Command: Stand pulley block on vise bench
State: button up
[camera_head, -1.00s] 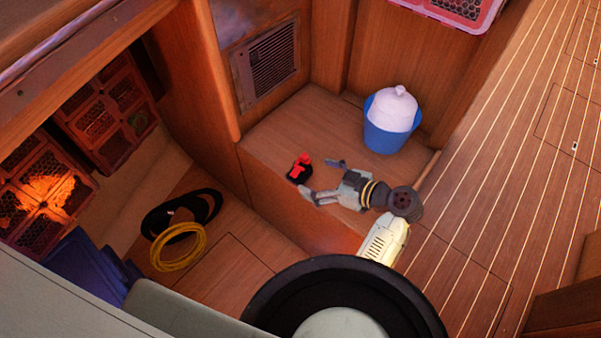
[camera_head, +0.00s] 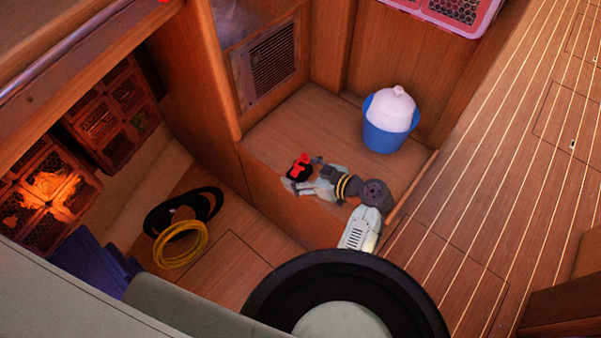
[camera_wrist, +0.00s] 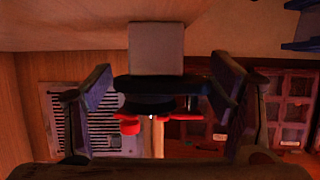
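The pulley block (camera_head: 299,168), black with red parts, rests on the wooden bench (camera_head: 285,125) near its front left edge. My gripper (camera_head: 309,178) is low over the bench, right at the block. In the wrist view the block's black body (camera_wrist: 150,86) and red pieces (camera_wrist: 131,127) show between my two wide-spread fingers (camera_wrist: 162,85). The fingers are very close to its sides; whether they touch it is unclear. A plain grey square part (camera_wrist: 156,48) shows above the black body. No vise can be made out.
A blue bucket with a white top (camera_head: 390,120) stands on the bench behind my arm. A yellow coil (camera_head: 180,245) and a black coil (camera_head: 183,212) lie on the lower floor at left. The plank floor at right is clear.

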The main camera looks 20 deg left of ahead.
jog(key=c, duration=1.2)
jog(key=shift+r, duration=0.1)
jog(key=shift+c, duration=0.2)
